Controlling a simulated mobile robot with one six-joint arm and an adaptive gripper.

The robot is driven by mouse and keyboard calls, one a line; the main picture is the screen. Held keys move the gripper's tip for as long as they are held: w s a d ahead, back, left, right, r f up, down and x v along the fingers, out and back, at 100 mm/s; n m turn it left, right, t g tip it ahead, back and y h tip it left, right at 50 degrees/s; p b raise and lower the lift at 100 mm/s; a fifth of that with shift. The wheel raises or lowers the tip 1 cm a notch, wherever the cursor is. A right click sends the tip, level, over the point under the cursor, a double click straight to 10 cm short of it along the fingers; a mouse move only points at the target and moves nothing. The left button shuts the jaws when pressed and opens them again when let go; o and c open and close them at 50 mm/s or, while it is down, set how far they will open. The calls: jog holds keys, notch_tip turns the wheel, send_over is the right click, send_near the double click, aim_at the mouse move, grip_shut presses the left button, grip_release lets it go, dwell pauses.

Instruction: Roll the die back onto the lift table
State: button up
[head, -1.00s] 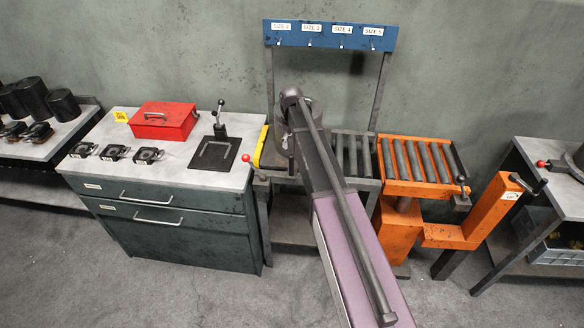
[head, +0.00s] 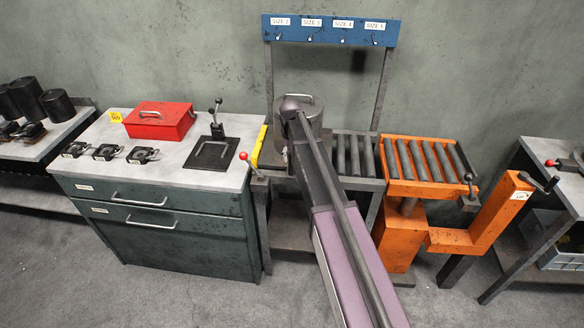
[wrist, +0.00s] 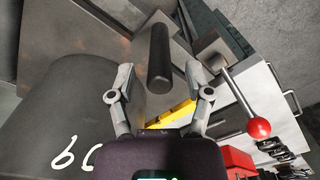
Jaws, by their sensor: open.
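The die is a grey cylinder (head: 313,111) with a metal handle on top. It stands at the left end of a grey roller bench (head: 352,150), partly hidden by my arm. A large dark cylinder with white marks (wrist: 60,120), seemingly the die, fills the left of the wrist view. The orange lift table (head: 430,186), topped with grey rollers, stands right of the bench. My gripper (wrist: 162,88) is open, its fingers on either side of a black cylindrical grip (wrist: 159,55); contact cannot be told. In the head view my arm hides the gripper.
A red-knobbed lever (head: 250,166) stands by a yellow part (head: 259,147) at the bench's left end; its red knob (wrist: 259,127) is close right of my gripper. A cabinet with a red box (head: 160,120) stands left. A blue label rack (head: 329,31) rises behind.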

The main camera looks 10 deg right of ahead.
aim_at(291, 163)
jog(key=shift+f+b, duration=1.55)
jog(key=shift+f, duration=0.35)
grip_shut()
jog(key=shift+d, duration=0.25)
jog(key=shift+a, duration=0.2)
jog(key=shift+s, duration=0.1)
